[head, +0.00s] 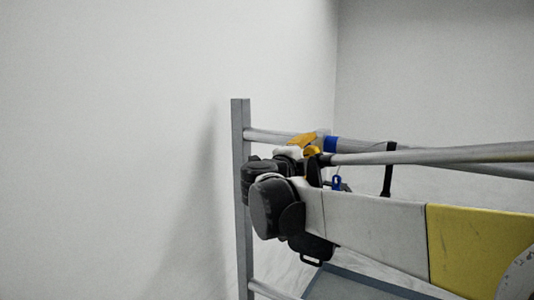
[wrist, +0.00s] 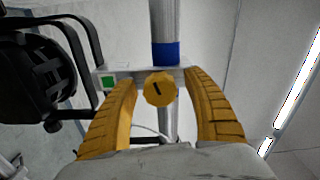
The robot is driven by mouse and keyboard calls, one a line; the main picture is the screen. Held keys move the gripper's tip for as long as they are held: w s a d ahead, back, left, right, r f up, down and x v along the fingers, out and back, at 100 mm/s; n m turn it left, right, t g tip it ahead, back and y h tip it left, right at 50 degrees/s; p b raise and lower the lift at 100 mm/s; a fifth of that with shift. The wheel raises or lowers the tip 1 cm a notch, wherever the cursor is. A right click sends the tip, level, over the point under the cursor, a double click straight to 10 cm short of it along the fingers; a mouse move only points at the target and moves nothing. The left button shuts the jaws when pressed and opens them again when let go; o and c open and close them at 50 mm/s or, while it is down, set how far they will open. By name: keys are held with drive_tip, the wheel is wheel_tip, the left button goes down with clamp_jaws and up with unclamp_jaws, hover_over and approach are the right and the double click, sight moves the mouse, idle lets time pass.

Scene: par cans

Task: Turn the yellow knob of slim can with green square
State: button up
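In the wrist view, the round yellow knob (wrist: 159,88) with a dark slot mark faces me, near the middle. It sits below a blue band (wrist: 166,54) on a metal pole, beside a pale bracket that carries the green square (wrist: 108,83). A black can (wrist: 48,76) with a yoke is at the left, partly cut off. My gripper (wrist: 160,77) is open, its yellow fingers on either side of the knob with visible gaps; depth to the knob is unclear. In the head view, my gripper (head: 307,143) is small and partly hidden by my wrist; the knob cannot be made out.
In the head view, a metal frame has a square upright (head: 241,190) beside the white wall, and long round pipes (head: 440,154) crossing above my arm. A black strap (head: 389,168) hangs from the pipes. A grey-blue tray-like surface (head: 345,285) lies below.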

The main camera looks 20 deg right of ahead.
drive_tip(key=v, duration=1.2)
